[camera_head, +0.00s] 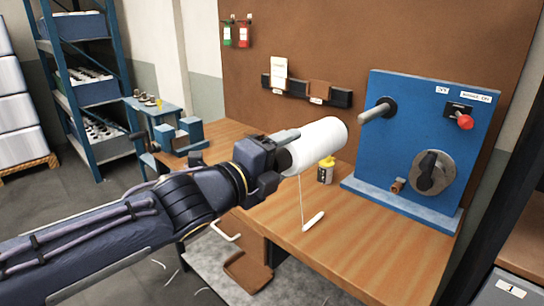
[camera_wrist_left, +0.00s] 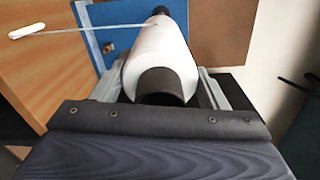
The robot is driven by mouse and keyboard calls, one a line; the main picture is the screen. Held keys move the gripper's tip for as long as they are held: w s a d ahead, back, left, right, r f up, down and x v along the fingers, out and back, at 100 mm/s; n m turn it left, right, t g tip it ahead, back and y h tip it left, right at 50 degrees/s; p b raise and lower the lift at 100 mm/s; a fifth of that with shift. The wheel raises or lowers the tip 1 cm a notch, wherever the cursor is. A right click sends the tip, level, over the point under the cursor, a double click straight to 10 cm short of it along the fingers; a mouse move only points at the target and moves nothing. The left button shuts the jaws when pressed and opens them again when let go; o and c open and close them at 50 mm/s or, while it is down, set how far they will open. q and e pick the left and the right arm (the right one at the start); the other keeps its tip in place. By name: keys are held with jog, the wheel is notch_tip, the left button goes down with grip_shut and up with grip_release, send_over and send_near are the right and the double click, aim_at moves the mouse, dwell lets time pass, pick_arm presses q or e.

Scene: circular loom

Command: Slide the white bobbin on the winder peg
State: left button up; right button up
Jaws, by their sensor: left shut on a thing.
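The white bobbin (camera_head: 321,145) is held roughly level above the wooden table, with its far end pointing toward the blue winder panel (camera_head: 395,153). My left gripper (camera_head: 285,150) is shut on its near end. In the left wrist view the bobbin (camera_wrist_left: 160,56) lies between the fingers, its dark core end (camera_wrist_left: 162,84) facing the camera. The grey winder peg (camera_head: 374,113) sticks out from a black collar at the panel's upper left. The bobbin is apart from the peg, to its left and a little lower. My right gripper is not in view.
A white thread runs from the bobbin to a small white piece (camera_head: 314,221) on the table (camera_head: 350,235). A yellow-capped bottle (camera_head: 326,170) stands below the bobbin. The panel also carries a red knob (camera_head: 465,122) and a round dial (camera_head: 433,172). A blue stand (camera_head: 180,137) is at the left.

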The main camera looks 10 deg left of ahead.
aim_at(318, 140)
pick_arm(q)
jog(key=shift+s+d+r, duration=0.1)
jog(key=shift+s+d, duration=0.15)
jog(key=shift+b+x, duration=0.6)
jog(key=shift+x, duration=0.4)
jog(key=shift+w+d+b, duration=0.3)
jog(key=shift+w+d, duration=0.05)
jog(key=shift+w, duration=0.3)
jog(key=shift+w+d+b, duration=0.3)
jog(key=shift+w+d, duration=0.05)
jog(key=shift+w, duration=0.25)
jog(key=shift+x, duration=0.95)
jog(key=shift+s+r, duration=0.1)
jog(key=shift+r, duration=0.05)
jog(key=shift+b, duration=0.35)
jog(key=shift+d, duration=0.1)
